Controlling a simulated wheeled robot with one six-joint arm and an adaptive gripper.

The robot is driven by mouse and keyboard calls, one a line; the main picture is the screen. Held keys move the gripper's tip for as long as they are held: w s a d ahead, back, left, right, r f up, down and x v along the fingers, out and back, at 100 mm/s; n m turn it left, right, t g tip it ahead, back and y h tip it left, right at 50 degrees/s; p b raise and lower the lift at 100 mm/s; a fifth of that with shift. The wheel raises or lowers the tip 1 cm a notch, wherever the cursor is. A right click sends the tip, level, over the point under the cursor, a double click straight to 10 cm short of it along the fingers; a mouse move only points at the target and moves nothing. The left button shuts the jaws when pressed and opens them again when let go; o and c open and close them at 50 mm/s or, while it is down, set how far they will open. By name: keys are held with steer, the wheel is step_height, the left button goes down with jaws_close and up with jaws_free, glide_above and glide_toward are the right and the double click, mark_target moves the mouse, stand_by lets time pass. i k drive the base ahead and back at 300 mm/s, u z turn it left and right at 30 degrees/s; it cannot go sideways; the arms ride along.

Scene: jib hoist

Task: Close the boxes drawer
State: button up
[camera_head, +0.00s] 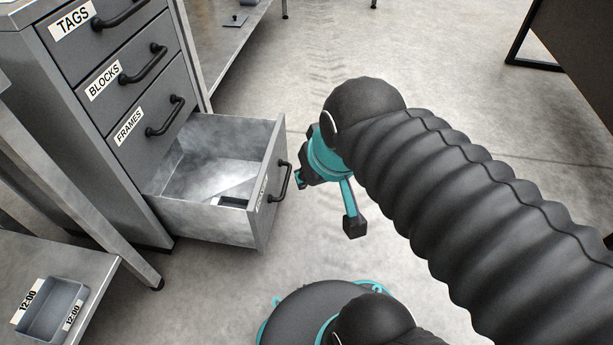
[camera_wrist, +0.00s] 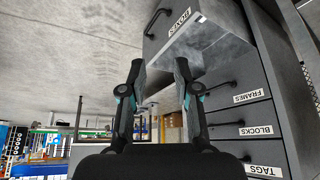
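The boxes drawer (camera_head: 225,222) is the lowest drawer of a grey cabinet and is pulled well out. Its inside shows, with a small dark item (camera_head: 234,202) near the front. Its black bar handle (camera_head: 281,182) is on the front panel. In the wrist view, which is upside down, the BOXES label and the drawer front (camera_wrist: 178,28) are at the top, with the handle (camera_wrist: 156,20) beside the label. My gripper (camera_head: 327,204) is open and empty, to the right of the handle and apart from it. Both fingers also show in the wrist view (camera_wrist: 160,76).
The cabinet's TAGS, BLOCKS and FRAMES drawers (camera_head: 148,120) above are shut. A low shelf with a small grey tray (camera_head: 55,312) stands at lower left. A bench (camera_head: 228,40) stands behind the cabinet. The floor (camera_head: 260,90) right of the cabinet is clear.

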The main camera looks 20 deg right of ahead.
mark_target(212, 155)
steer(key=z, duration=0.05)
steer(key=k, duration=1.25)
steer(key=u, duration=0.75)
steer(key=i, duration=1)
steer(key=z, duration=0.55)
steer(key=i, duration=0.45)
steer(key=z, duration=0.6)
